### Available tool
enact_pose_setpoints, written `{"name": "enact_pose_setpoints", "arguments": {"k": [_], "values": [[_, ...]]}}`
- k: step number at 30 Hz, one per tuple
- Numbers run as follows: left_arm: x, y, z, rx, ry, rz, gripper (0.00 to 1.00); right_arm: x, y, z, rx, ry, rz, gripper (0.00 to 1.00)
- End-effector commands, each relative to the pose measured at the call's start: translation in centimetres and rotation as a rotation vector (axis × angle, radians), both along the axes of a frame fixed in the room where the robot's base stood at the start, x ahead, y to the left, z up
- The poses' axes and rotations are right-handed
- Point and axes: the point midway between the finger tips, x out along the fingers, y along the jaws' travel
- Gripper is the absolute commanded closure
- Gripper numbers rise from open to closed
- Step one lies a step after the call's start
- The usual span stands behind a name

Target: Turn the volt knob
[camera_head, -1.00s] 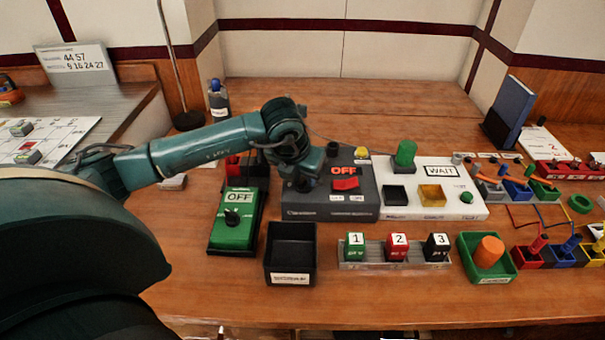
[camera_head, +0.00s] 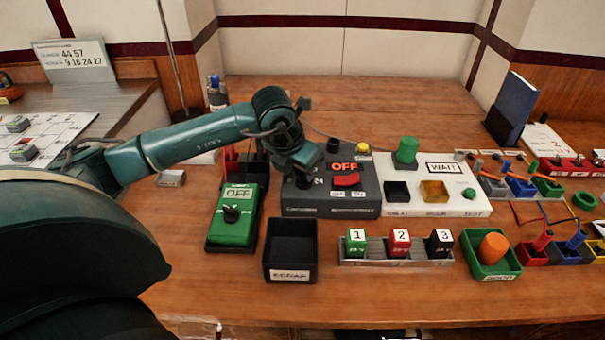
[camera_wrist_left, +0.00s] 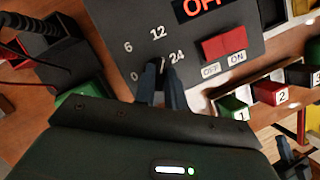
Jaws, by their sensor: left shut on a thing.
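The dark grey volt panel (camera_head: 345,208) has a red lit OFF display (camera_head: 342,166), a red rocker switch (camera_head: 346,180), and a dial marked 0, 6, 12 and 24 at its left. In the left wrist view, the panel (camera_wrist_left: 125,18) fills the upper middle. My left gripper (camera_head: 303,177) points down over the dial from the left. In the wrist view, its fingers (camera_wrist_left: 161,78) are closed around the dark volt knob (camera_wrist_left: 160,66), between the 0 and 24 marks. The knob is mostly hidden, and its pointer cannot be made out.
A green box (camera_head: 234,216) with an OFF label and black knob stands left of the panel. An empty black bin (camera_head: 290,277) is in front. A white WAIT panel (camera_head: 460,205) adjoins on the right. Numbered blocks (camera_head: 399,243) sit in a grey rack in front.

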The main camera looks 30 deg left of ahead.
Motion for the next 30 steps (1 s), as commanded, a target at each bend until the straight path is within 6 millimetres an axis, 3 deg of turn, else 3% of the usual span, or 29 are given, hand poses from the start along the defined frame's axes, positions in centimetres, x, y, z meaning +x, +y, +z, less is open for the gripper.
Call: {"name": "enact_pose_setpoints", "arguments": {"k": [18, 30], "values": [[0.2, 0.3, 0.0, -0.001, -0.003, -0.514, 1.00, -0.9, -1.6, 0.6, -0.012, -0.099, -0.036, 1.00], [0.2, 0.4, 0.0, 0.000, -0.001, -0.672, 1.00, -0.9, -1.6, 1.1, -0.012, -0.122, -0.035, 1.00]]}}
